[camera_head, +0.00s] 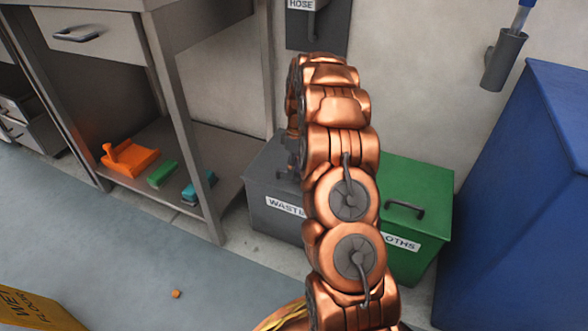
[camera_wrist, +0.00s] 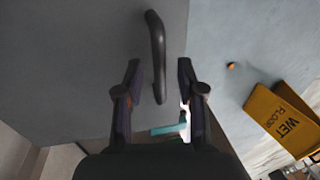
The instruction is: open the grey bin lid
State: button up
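The grey bin (camera_head: 265,217), labelled "WASTE", stands on the floor beside the steel bench, partly hidden behind my arm. Its lid (camera_head: 262,163) looks shut. In the wrist view the grey lid (camera_wrist: 75,75) fills the left and middle, with its dark bar handle (camera_wrist: 157,45) running up and down the picture. My gripper (camera_wrist: 160,72) is open, one finger on each side of the handle's lower end in the picture. I cannot tell whether either finger touches the handle. In the head view my gripper is mostly hidden by my arm.
A green bin (camera_head: 425,185), labelled for cloths, stands right of the grey bin, with a large blue container (camera_head: 520,190) farther right. The bench shelf (camera_head: 215,160) holds an orange tool (camera_head: 130,160) and small blocks. A yellow wet-floor sign (camera_head: 35,310) stands front left.

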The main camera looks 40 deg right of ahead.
grip_shut()
dwell(0.3)
